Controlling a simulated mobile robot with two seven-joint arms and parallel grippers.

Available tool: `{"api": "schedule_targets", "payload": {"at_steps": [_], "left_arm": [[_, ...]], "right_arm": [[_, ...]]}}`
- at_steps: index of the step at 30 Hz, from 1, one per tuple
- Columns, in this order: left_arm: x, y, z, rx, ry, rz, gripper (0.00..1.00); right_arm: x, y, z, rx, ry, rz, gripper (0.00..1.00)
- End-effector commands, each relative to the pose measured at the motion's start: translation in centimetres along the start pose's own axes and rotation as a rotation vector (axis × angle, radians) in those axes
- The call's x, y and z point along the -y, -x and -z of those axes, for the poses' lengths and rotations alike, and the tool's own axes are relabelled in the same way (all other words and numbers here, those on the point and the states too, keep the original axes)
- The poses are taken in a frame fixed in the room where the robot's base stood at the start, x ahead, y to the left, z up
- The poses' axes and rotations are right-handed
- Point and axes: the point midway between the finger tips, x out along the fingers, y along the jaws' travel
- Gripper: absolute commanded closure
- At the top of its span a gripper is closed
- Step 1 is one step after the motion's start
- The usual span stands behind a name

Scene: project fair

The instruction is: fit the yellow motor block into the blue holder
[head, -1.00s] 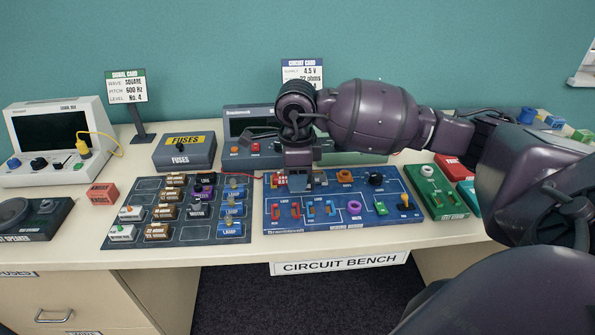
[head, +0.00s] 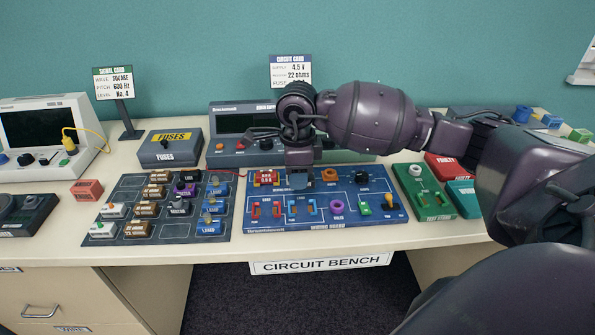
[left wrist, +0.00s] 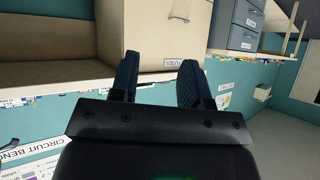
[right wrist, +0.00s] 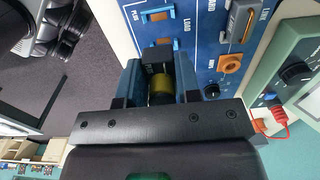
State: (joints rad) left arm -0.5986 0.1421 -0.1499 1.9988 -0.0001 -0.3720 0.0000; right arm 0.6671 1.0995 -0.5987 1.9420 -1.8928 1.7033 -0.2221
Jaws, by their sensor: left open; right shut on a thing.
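My right gripper (head: 300,186) hangs over the blue circuit board and hides part of it. In the right wrist view (right wrist: 160,62) it is shut on a dark block with a yellow round part, the yellow motor block (right wrist: 159,95). The block is hidden in the head view. The blue holder (head: 312,207), by a LOAD label, lies on the board just in front of the gripper. A blue holder piece (right wrist: 165,13) also shows ahead of the fingertips in the right wrist view. The held block appears apart from it. My left gripper (left wrist: 156,75) is open and empty.
The circuit board (head: 350,217) also bears orange, red and purple holders. A dark tray (head: 185,234) of several modules lies to its left. A green tester (head: 422,190) stands to its right.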

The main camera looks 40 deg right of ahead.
Motion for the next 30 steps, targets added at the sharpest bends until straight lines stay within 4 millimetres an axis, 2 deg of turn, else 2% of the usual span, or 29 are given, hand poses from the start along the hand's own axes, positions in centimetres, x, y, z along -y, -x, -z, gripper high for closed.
{"api": "schedule_targets", "payload": {"at_steps": [19,30], "left_arm": [[-0.4,-1.3,-1.0,0.002,-0.007,-0.008,0.57],[-0.4,-1.6,-1.2,0.006,-0.009,-0.010,0.57]], "right_arm": [[0.0,-5.5,0.0,-0.003,0.000,-0.003,0.93],[0.0,-6.3,0.0,0.000,0.000,0.000,0.93]]}}
